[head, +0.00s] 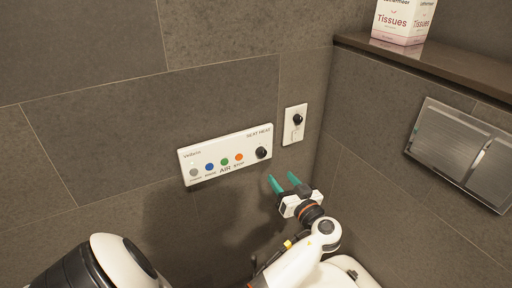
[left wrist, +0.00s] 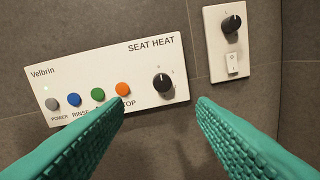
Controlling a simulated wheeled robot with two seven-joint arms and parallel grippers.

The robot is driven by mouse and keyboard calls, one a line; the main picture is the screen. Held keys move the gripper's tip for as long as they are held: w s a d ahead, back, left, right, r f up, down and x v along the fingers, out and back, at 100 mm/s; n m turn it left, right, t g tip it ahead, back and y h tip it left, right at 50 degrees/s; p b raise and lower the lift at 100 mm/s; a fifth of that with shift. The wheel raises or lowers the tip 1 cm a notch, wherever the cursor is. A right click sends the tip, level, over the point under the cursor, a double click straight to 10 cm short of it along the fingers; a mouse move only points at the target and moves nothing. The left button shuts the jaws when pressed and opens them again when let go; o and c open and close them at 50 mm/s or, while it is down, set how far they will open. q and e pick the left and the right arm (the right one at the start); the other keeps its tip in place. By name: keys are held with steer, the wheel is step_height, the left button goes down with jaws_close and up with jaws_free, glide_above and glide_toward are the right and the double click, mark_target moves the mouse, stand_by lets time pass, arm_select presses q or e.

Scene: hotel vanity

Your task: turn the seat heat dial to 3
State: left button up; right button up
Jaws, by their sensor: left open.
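The seat heat dial (head: 261,152) is a round black knob at the right end of a white wall panel (head: 215,163) labelled SEAT HEAT. In the left wrist view the dial (left wrist: 163,83) has a light pointer line that looks roughly upward; the marks around it are too small to read. My left gripper (head: 284,183) is open and empty, with green fingers, below and to the right of the dial in the head view. In the left wrist view its fingertips (left wrist: 160,101) lie just below the dial, apart from each other and not around it. My right gripper is not in view.
The panel also has grey, blue, green and orange buttons (left wrist: 122,89) left of the dial. A second white plate (head: 294,125) with a black knob and a switch is close on the right. A ledge (head: 440,65) holds a tissue box (head: 403,22) above a metal wall plate (head: 462,150).

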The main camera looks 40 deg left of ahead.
mark_target(263, 154)
arm_select(q)
steer(key=p+x, duration=0.1)
steer(key=x, duration=0.9)
steer(key=shift+w+a+p, duration=0.15)
steer(key=shift+w+p, duration=0.05)
steer(key=shift+p, duration=0.1)
steer(key=shift+x, duration=0.75)
steer(key=shift+f, duration=0.1)
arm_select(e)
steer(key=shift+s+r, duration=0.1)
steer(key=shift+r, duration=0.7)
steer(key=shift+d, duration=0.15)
arm_select(q)
steer(key=c, duration=1)
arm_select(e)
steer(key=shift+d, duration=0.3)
